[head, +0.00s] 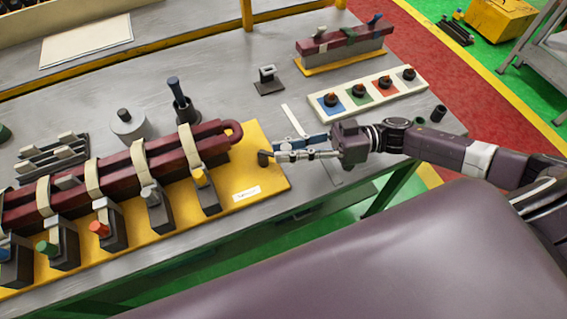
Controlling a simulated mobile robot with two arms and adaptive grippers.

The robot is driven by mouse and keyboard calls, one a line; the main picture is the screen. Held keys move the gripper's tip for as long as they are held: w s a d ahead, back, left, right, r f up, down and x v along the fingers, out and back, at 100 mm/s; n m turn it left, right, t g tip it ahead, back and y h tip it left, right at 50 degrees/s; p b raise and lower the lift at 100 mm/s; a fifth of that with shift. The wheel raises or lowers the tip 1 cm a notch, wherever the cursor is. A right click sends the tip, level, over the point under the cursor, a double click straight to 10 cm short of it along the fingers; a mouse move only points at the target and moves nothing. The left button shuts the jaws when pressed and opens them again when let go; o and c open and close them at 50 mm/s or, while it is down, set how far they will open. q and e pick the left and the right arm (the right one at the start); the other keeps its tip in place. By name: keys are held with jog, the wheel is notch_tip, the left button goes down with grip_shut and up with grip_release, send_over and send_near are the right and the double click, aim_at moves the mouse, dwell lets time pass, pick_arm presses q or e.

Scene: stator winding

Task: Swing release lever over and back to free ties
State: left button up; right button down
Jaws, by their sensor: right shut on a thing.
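A long dark red winding (112,180) lies on a yellow base plate (262,187) at the left, with a looped end at its right. Several cream ties (139,166) wrap around it. A small dark knob, which looks like the release lever (263,158), stands on the right part of the plate. My right gripper (272,155) reaches in from the right, its fingers shut on this lever. The fingertips hide part of the lever, and its swing angle is hard to read. My left gripper is not in view.
Posts with coloured caps (98,228) line the plate's front. A dark peg in a holder (182,104) and a grey cylinder (128,125) stand behind the winding. A white strip with coloured squares (368,93) lies behind my right arm. Bare grey tabletop (221,72) lies at the back.

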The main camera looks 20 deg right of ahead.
jog(key=g, duration=0.1)
jog(key=n+b, duration=0.1)
jog(key=g+b, duration=0.1)
jog(key=shift+w+d+f+n+g, duration=0.2)
jog(key=shift+w+d+n+g, duration=0.1)
jog(key=shift+w, duration=0.1)
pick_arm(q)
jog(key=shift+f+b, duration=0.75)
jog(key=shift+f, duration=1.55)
pick_arm(e)
jog(key=shift+w+r+n+g, duration=0.15)
jog(key=shift+n+g, duration=0.15)
jog(key=shift+g, duration=0.3)
jog(key=c, duration=1.8)
grip_release()
jog(key=shift+r, duration=0.1)
notch_tip(320, 180, up, 10)
jog(key=shift+f, duration=0.1)
